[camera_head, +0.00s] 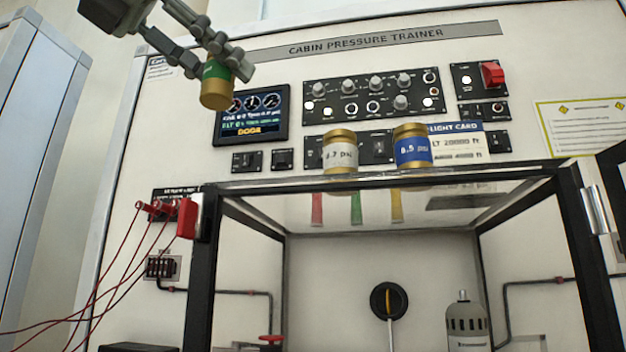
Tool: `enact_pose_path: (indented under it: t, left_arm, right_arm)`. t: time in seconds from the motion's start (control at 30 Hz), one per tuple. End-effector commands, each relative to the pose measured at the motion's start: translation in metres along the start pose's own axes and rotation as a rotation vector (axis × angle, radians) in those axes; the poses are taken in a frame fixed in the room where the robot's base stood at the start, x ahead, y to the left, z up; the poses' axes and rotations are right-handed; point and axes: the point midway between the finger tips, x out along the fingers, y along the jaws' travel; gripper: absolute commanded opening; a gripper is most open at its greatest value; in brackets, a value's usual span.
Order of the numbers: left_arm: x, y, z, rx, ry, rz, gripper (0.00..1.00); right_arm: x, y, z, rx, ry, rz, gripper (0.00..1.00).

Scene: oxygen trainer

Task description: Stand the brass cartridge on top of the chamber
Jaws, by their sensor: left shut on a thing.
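My left gripper (229,64) comes in from the upper left and is shut on a brass cartridge with a green band (215,95). It holds this cartridge in the air, in front of the panel and above the chamber's left end; the fingers hide part of the band. The chamber (385,181) is a black-framed box with a clear top. Two more brass cartridges stand upright on it: one with a white band (341,154) and one with a blue band (412,148). My right gripper is out of view.
A display screen (251,115) and knob panels (372,97) are on the wall behind. Red cables (120,255) hang at the left. A grey cylinder (466,325) shows low inside the chamber frame. The chamber top is clear left of the white-banded cartridge.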

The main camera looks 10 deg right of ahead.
Motion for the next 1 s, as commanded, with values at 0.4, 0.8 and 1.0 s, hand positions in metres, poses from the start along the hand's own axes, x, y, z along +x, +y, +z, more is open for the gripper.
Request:
enact_pose_path:
  t: [0.4,0.8,1.0]
  left_arm:
    - [0.094,-0.008,-0.023,0.000,0.001,-0.002,0.00]
    - [0.111,-0.007,-0.061,-0.001,-0.002,0.000,0.00]
    - [0.112,-0.008,-0.062,-0.001,-0.003,0.000,0.00]
  right_arm:
    - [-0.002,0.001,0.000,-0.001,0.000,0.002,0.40]
    - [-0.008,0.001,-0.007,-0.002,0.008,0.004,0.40]
    - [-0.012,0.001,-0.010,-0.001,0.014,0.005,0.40]
